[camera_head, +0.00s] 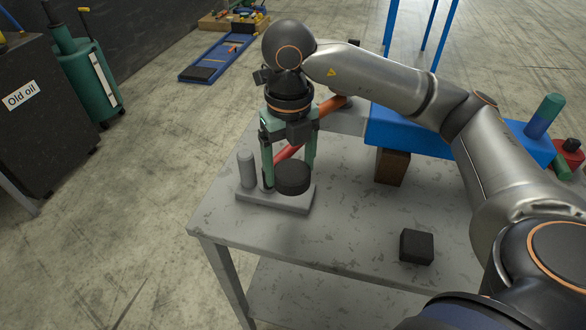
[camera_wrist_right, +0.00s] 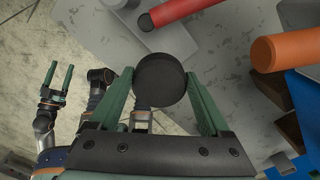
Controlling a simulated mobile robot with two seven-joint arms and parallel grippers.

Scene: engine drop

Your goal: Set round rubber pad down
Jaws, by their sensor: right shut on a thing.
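The round rubber pad (camera_head: 292,178) is a thick black disc. My right gripper (camera_head: 289,175) is shut on it, its green fingers pointing down on either side. In the right wrist view the pad (camera_wrist_right: 160,80) sits between the two fingertips.
A red bar (camera_wrist_right: 180,10) and an orange cylinder (camera_wrist_right: 284,49) lie near the gripper. A black block (camera_head: 417,247) stands on the grey table (camera_head: 335,225). A brown block (camera_head: 391,167) and a blue tray (camera_head: 410,130) are at the back right. The table's front middle is clear.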

